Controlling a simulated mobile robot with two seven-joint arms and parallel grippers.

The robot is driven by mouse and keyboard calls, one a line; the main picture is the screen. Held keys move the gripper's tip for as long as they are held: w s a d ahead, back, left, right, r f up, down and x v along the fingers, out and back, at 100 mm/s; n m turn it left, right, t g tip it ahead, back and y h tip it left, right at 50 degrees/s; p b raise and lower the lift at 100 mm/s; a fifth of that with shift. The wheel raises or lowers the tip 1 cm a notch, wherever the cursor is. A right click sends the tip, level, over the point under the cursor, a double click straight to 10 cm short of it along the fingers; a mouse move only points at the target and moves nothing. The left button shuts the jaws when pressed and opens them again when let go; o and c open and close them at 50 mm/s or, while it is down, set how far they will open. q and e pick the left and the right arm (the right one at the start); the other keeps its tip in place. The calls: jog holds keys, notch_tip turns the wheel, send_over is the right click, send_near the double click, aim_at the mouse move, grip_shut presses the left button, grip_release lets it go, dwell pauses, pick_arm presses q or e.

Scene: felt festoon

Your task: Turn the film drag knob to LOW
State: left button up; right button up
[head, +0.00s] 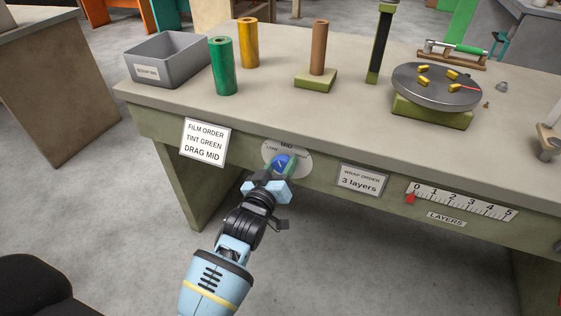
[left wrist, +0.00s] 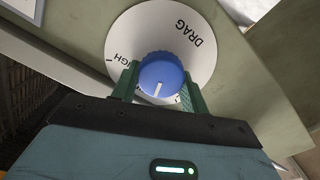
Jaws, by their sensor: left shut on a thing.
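The film drag knob (head: 282,161) is a round blue knob on a white dial plate (head: 303,170) on the bench's front panel. In the head view, LOW is at the plate's left and MID at its top. The knob's white mark seems to point between them, though it is small. In the left wrist view the knob (left wrist: 161,72) sits between the green fingers, its mark toward the bottom of the picture. DRAG and part of HIGH show there; the other labels are hidden. My left gripper (head: 281,168) is shut on the knob. My right gripper is not in view.
A card (head: 205,141) reads film order, tint green, drag MID. A wrap order card (head: 361,180) and a layers scale (head: 460,202) are to the right. The bench top (head: 285,120) holds a grey bin (head: 168,62), film rolls and a turntable (head: 437,88). Floor below is clear.

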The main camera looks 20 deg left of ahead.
pick_arm(q)
jog(key=n+p, duration=0.1)
jog(key=n, duration=0.2)
jog(key=shift+r+p, duration=0.1)
jog(key=shift+p, duration=0.2)
jog(key=shift+a+n+p, duration=0.1)
jog(key=shift+n+p, duration=0.45)
jog(key=shift+n, duration=0.65)
jog(key=shift+f+n+p, duration=0.2)
jog(key=shift+n+p, duration=0.15)
jog(key=shift+n, duration=0.75)
jog(key=o, duration=1)
jog(key=shift+s, duration=0.1)
